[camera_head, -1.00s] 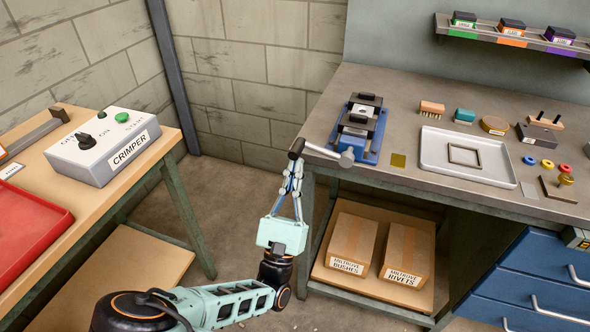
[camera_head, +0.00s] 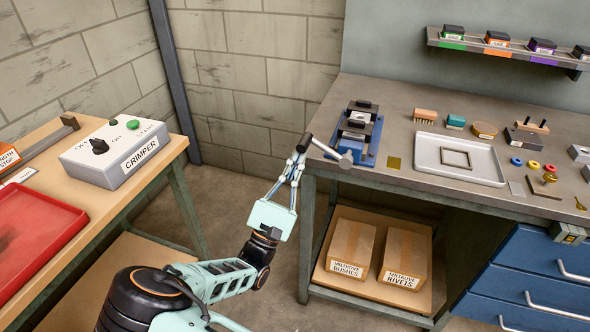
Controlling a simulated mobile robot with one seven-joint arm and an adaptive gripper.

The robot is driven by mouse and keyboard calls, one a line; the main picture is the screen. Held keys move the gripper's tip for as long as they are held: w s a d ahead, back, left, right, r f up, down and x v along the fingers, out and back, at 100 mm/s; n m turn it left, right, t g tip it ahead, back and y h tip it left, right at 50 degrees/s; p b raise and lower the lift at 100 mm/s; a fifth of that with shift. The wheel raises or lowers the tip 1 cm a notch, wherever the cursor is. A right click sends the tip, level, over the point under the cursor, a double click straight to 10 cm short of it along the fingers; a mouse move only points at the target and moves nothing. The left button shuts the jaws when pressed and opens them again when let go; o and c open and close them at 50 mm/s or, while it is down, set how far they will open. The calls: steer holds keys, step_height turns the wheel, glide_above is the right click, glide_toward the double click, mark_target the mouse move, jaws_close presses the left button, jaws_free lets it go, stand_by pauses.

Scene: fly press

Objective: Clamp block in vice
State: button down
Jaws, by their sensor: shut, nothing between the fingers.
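The vice (camera_head: 369,152) is blue with dark jaws and stands at the left end of the grey workbench. A grey block (camera_head: 357,117) sits between its jaws; I cannot tell whether both jaws touch it. The vice's crank handle (camera_head: 326,150) sticks out past the bench's front left corner, with a dark grip at its left end and a round metal hub at its right. My gripper (camera_head: 300,156) is shut and empty, its fingertips just below the dark grip. I cannot tell whether they touch it.
Boxes (camera_head: 351,250) stand on the shelf below. The crimper (camera_head: 120,158) and a red tray (camera_head: 68,215) are on the left table.

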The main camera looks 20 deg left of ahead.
mark_target(308, 140)
steer(key=r+m+g+h, duration=0.1)
steer(key=m+h, duration=0.1)
steer(key=r+m+g+h+p, duration=0.1)
steer(key=m+h, duration=0.1)
steer(key=m, duration=0.1)
steer(key=d+r+m+g+h, duration=0.1)
steer(key=r+m+g+h, duration=0.1)
steer(key=shift+m+p, duration=0.4)
steer(key=r+m+g, duration=0.1)
steer(key=m, duration=0.1)
steer(key=d+r+m+g+h+p, duration=0.1)
steer(key=m+g, duration=0.1)
steer(key=shift+d+h, duration=0.1)
steer(key=shift+h, duration=0.2)
steer(key=d+r+m+g+y+p, duration=0.1)
steer(key=d+r+m+g+p, duration=0.2)
steer(key=d+m+g, duration=0.3)
steer(key=shift+s+d+m+g, duration=0.35)
steer(key=shift+m+g, duration=0.05)
steer(key=shift+m, duration=1)
steer(key=shift+y, duration=0.3)
steer(key=shift+a, duration=0.1)
